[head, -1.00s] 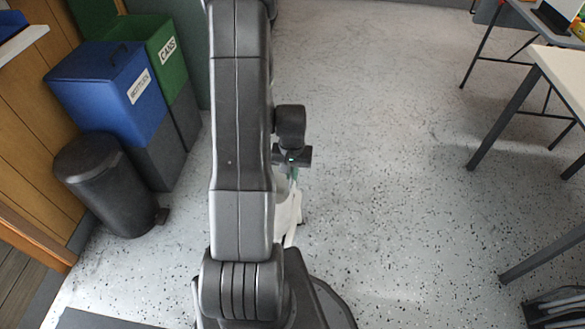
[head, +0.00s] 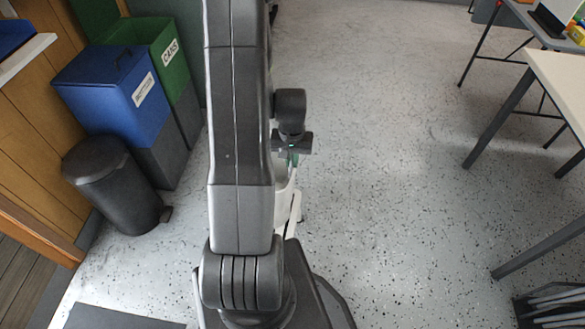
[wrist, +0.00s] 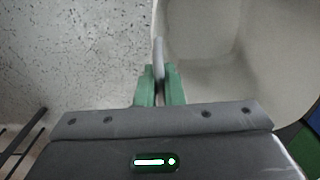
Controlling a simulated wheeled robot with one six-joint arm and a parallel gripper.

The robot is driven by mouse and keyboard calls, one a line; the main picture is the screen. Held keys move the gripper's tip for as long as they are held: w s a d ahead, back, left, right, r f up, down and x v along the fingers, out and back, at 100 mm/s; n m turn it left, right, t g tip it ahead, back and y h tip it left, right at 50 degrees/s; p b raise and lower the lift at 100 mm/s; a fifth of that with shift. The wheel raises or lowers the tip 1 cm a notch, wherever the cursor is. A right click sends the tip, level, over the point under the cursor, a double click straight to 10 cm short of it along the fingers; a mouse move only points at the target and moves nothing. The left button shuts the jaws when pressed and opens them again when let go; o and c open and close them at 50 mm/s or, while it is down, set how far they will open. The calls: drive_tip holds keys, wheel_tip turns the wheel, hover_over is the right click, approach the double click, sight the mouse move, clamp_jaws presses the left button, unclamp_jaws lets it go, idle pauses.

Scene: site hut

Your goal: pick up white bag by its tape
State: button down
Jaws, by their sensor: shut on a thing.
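The white bag (head: 284,207) hangs below my gripper (head: 291,158) in the head view, largely hidden behind my arm. In the wrist view its pale, smooth side (wrist: 225,60) fills the upper right. My gripper's green fingertips (wrist: 160,86) are shut on a thin grey strip, the tape (wrist: 159,55), at the bag's left edge. Only a short length of the tape shows above the fingers. I cannot tell whether the bag's bottom touches the floor.
A blue bin (head: 112,95), a green cans bin (head: 165,50) and a black pedal bin (head: 112,185) stand on the left. Tables (head: 560,75) with dark legs stand on the right. A dark crate (head: 552,303) sits at lower right. The speckled floor (head: 390,130) between is clear.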

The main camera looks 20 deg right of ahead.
drive_tip(key=shift+r, duration=0.5)
drive_tip(key=shift+r+p, duration=3.35)
drive_tip(key=shift+r, duration=1.15)
wheel_tip(320, 180, up, 9)
drive_tip(key=p, duration=0.6)
drive_tip(key=shift+p, duration=0.3)
